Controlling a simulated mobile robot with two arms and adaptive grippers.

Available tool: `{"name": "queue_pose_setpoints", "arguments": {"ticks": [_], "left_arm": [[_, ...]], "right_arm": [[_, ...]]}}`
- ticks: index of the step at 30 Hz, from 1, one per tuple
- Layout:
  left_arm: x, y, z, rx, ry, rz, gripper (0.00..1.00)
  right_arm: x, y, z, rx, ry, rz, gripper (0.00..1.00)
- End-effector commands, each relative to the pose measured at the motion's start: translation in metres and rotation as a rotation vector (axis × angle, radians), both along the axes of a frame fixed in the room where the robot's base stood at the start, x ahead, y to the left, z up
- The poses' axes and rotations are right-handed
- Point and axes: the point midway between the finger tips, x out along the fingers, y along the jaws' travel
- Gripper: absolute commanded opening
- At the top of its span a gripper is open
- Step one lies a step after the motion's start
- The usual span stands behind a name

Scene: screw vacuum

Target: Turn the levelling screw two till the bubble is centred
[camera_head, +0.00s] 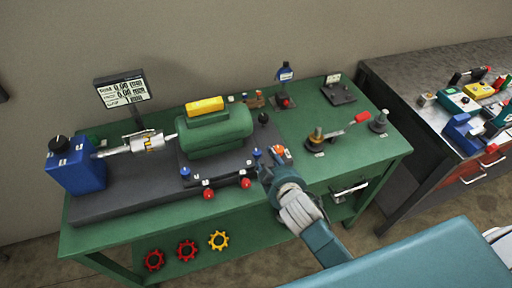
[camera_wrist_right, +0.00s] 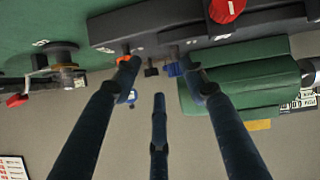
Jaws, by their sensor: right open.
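A green machine (camera_head: 215,132) with a yellow top (camera_head: 205,105) sits on a dark base on the bench. A blue knob (camera_head: 185,171) is at the base's front left, another (camera_head: 257,153) at its right end beside my gripper. Two red knobs (camera_head: 208,194) (camera_head: 245,183) stick out in front. Which one is screw two, and the bubble, I cannot make out. My right gripper (camera_head: 268,172) is open and empty at the base's right end. In the right wrist view its fingers (camera_wrist_right: 160,78) are spread, with a blue knob (camera_wrist_right: 174,69) between the upper two tips. My left gripper is out of view.
A blue motor box (camera_head: 75,165) and a display (camera_head: 122,90) stand at the left. A second bench (camera_head: 410,75) stands at the right.

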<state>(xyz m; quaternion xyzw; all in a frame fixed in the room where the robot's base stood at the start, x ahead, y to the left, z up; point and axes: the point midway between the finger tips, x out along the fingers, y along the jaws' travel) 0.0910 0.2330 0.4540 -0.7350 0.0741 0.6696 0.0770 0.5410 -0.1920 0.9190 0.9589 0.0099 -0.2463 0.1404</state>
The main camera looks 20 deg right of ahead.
Motion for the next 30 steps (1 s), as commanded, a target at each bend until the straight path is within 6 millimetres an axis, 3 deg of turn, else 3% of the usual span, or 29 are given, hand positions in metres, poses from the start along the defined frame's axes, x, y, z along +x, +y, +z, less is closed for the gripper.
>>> {"name": "queue_pose_setpoints", "arguments": {"ticks": [1,3,5,6,9,10,12,14,15,18,20,23,25,27,30], "left_arm": [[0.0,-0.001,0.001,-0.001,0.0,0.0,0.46],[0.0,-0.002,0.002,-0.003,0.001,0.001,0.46],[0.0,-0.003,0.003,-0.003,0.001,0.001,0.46],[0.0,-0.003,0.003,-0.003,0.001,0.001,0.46],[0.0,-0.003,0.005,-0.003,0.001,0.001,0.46],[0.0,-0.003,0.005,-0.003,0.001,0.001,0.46],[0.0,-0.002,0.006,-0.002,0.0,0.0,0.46],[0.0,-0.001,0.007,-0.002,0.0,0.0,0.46],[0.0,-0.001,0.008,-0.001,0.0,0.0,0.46],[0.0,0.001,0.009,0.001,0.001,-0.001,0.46],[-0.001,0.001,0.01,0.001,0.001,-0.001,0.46],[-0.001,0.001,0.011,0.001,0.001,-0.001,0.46],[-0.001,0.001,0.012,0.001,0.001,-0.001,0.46],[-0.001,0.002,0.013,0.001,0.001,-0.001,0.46],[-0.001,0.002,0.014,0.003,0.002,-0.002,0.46]], "right_arm": [[0.026,0.01,0.031,-0.014,-0.108,0.035,0.43],[0.058,0.033,0.081,-0.036,-0.28,0.11,0.43],[0.081,0.062,0.13,-0.059,-0.443,0.205,0.43],[0.091,0.086,0.162,-0.075,-0.549,0.285,0.43],[0.094,0.155,0.229,-0.132,-0.781,0.534,0.43],[0.091,0.177,0.243,-0.151,-0.836,0.619,0.43],[0.076,0.225,0.262,-0.207,-0.931,0.833,0.43],[0.059,0.26,0.264,-0.268,-0.972,1.029,0.43],[0.048,0.279,0.257,-0.313,-0.976,1.162,0.43],[0.025,0.305,0.221,-0.451,-0.898,1.489,0.43],[0.017,0.302,0.19,-0.547,-0.787,1.667,0.43],[0.019,0.266,0.138,-0.72,-0.501,1.9,0.43],[0.028,0.22,0.111,-0.836,-0.246,1.995,0.43],[0.039,0.167,0.098,-0.934,0.014,2.028,0.43],[0.051,0.098,0.097,-1.028,0.338,1.999,0.43]]}}
